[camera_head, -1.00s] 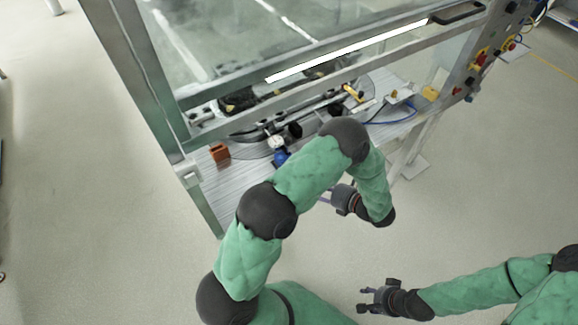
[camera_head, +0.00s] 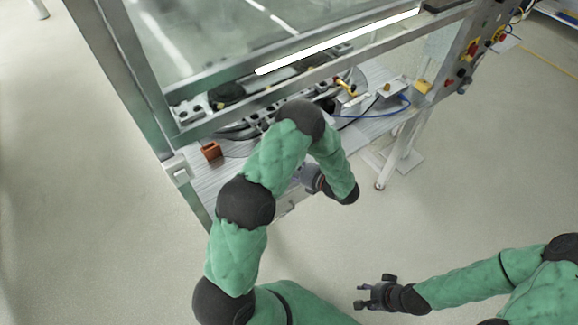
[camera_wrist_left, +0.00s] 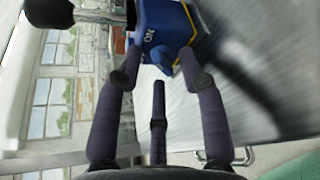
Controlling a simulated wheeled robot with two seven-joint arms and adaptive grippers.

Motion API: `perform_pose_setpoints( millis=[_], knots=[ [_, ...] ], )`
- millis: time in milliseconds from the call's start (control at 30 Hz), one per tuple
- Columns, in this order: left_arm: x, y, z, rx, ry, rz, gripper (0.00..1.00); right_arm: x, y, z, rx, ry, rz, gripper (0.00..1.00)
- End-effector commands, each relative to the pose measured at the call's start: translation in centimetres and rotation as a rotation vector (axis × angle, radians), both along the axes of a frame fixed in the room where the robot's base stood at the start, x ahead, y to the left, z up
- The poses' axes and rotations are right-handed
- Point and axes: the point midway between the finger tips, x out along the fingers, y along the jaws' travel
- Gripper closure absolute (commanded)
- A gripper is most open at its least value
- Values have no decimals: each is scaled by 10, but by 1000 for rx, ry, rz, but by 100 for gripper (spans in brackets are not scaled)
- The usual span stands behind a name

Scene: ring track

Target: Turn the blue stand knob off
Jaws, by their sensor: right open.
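The blue stand (camera_wrist_left: 162,18) shows at the top of the left wrist view, with white lettering on its face. A blue knob (camera_wrist_left: 161,58) sits at its lower side, between and just beyond the fingertips. My left gripper (camera_wrist_left: 157,70) is open, its fingers apart on both sides of the knob. A gap shows on the left; contact on the right is unclear. In the head view my left gripper (camera_head: 300,174) is partly hidden by its own arm, which also covers the blue stand. My right gripper (camera_head: 362,297) is open and empty over the floor.
A grey workbench (camera_head: 203,181) carries an orange block (camera_head: 211,151), track parts and a blue cable (camera_head: 372,115). A metal frame with a glass panel (camera_head: 200,40) stands over it. A black rounded object (camera_wrist_left: 50,12) is at upper left in the wrist view. Open floor surrounds the bench.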

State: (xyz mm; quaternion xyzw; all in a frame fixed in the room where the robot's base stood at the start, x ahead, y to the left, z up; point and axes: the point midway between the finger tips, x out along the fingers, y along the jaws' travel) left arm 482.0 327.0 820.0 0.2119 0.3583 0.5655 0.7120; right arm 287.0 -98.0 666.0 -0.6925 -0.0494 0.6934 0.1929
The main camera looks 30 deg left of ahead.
Motion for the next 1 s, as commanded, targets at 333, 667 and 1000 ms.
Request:
perform_pose_setpoints(
  millis=[333,667,1000],
  knots=[
    [0,1,0,0,0,0,86,0,0,0,0,0,0,54],
    [-1,0,-1,-3,-4,0,100,0,0,0,0,0,0,54],
    [-3,1,-1,-52,-119,0,100,0,0,-2,0,0,0,54]
  ],
)
